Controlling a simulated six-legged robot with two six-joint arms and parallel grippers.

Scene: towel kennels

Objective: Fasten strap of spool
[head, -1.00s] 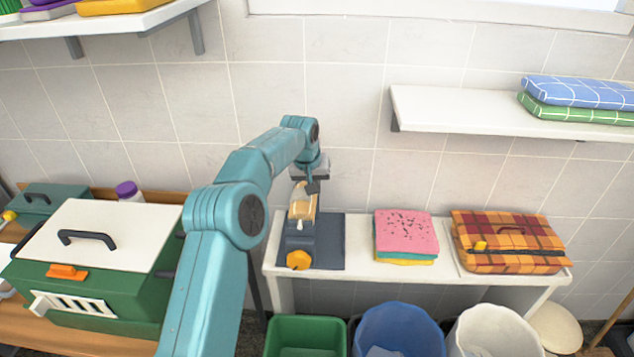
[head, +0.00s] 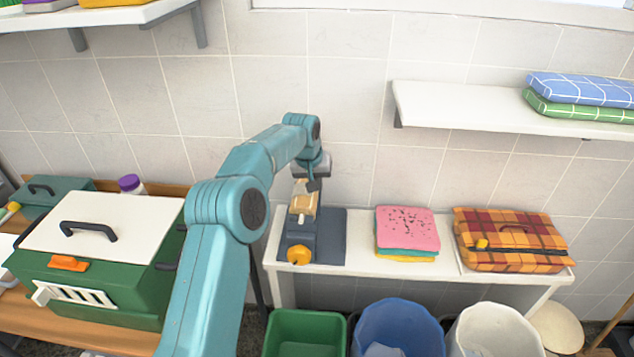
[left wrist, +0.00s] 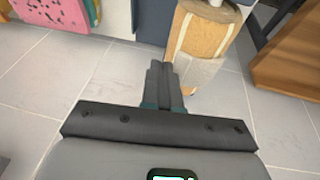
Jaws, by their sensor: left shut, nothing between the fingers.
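The tan spool (head: 304,197) sits on a dark blue stand with an orange knob (head: 299,254), on the white bench. In the left wrist view the spool (left wrist: 208,35) has a pale band (left wrist: 197,70), probably the strap, around its near end. Whether the band is fastened cannot be told. My left gripper (head: 314,186) is at the spool's upper right side in the head view. In the left wrist view its fingers (left wrist: 159,66) are together and empty, their tips close beside the band; contact cannot be told. My right gripper is not in view.
Pink, yellow and teal cloths (head: 407,230) and an orange plaid case (head: 510,240) share the bench. Green (head: 306,315), blue (head: 400,310) and white (head: 497,315) bins stand in front. A green kennel (head: 130,285) is at left. A shelf (head: 450,112) hangs at upper right.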

